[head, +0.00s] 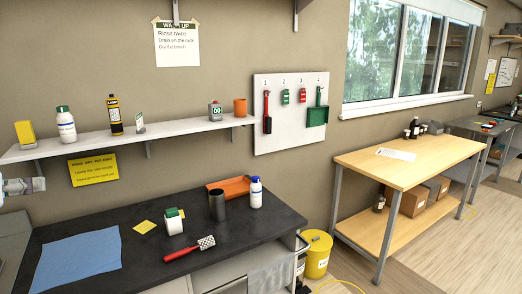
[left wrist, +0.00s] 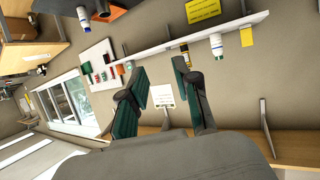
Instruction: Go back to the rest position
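My left gripper (left wrist: 160,72) fills the lower middle of the left wrist view. Its two dark fingers with green pads stand apart, and nothing is between them; the wall and shelf show beyond. In the head view, a pale part of my left arm comes in at the left edge, in front of the wall below the shelf and left of the yellow sign (head: 92,169). The fingers are hard to make out there. My right gripper shows in neither view.
The shelf (head: 140,137) carries bottles and small items. The dark bench (head: 130,255) below holds a blue cloth (head: 78,262), a dark cup (head: 217,205), a white bottle (head: 255,192) and a red-handled brush (head: 190,249). A wooden table (head: 410,158) stands right. The air above the bench is clear.

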